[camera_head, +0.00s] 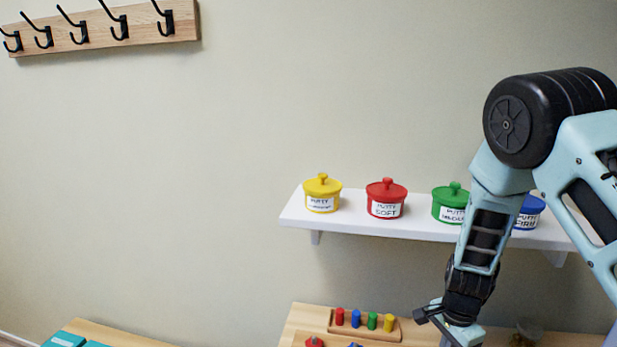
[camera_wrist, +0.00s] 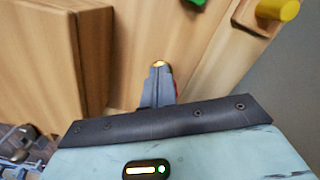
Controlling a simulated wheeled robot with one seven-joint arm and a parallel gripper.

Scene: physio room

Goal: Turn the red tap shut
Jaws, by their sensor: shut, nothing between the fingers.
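A red piece with a grey top (camera_head: 315,342), perhaps the red tap, is cut off by the bottom edge of the head view. My gripper (camera_wrist: 158,82) is shut and empty in the wrist view, its fingers together above the wooden surface. Small yellow and red bits show right at the fingertips; I cannot tell what they belong to or whether the fingers touch them. In the head view my arm comes down at the right, and the fingertips are not visible there.
A wooden peg board (camera_head: 365,326) with coloured pegs lies on the wooden table (camera_head: 292,325). A blue piece (camera_head: 355,345) is cut off beside the red one. A white shelf (camera_head: 420,228) with putty pots hangs above, behind my arm. A wooden block (camera_wrist: 92,60) stands left of my fingers.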

